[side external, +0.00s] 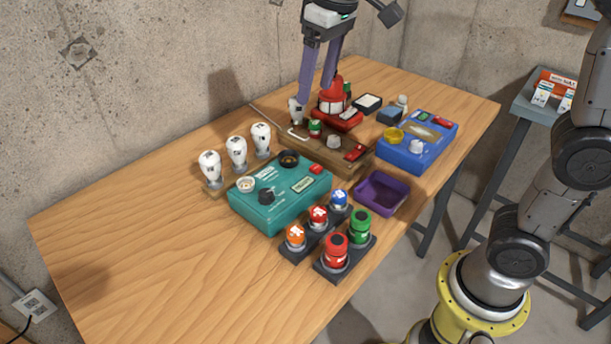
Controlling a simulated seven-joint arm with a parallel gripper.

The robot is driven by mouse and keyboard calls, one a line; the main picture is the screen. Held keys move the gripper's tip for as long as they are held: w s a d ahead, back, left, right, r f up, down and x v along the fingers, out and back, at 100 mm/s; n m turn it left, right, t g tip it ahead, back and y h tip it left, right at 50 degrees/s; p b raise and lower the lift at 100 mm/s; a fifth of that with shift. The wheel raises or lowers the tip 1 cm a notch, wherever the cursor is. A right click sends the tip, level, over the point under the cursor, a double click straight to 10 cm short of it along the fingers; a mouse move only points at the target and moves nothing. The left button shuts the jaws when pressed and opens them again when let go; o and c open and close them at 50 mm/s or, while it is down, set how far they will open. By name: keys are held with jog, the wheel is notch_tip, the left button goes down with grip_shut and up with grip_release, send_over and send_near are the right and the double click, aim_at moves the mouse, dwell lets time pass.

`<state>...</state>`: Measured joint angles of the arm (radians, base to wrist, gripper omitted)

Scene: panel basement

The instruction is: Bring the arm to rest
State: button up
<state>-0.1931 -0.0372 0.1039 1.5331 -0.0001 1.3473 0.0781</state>
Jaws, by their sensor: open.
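My gripper (316,94) hangs from the top of the side external view with its two purple fingers pointing down. It is open. The fingers are close together in the picture, just above or in front of a red device (333,98) at the back of the wooden table (120,270). I cannot tell whether a finger touches it. A white bulb (296,111) stands just below the left fingertip. I see nothing held between the fingers.
Several white bulbs (237,153) stand left of a teal panel box (278,196). A blue box (417,140) and a purple tray (383,193) are to the right. Colored knobs (335,250) stand in front. The table's left part is clear; a concrete wall (160,90) rises behind.

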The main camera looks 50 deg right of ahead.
jog(key=s+d+f+m+t, duration=0.1)
jog(key=s+d, duration=0.2)
jog(key=s, duration=0.4)
jog(key=s+d+t, duration=0.1)
jog(key=s+d, duration=0.2)
jog(key=s, duration=0.3)
jog(key=s+d+f+t, duration=0.1)
jog(key=s+f, duration=0.5)
jog(key=f, duration=0.3)
jog(key=shift+s, duration=0.35)
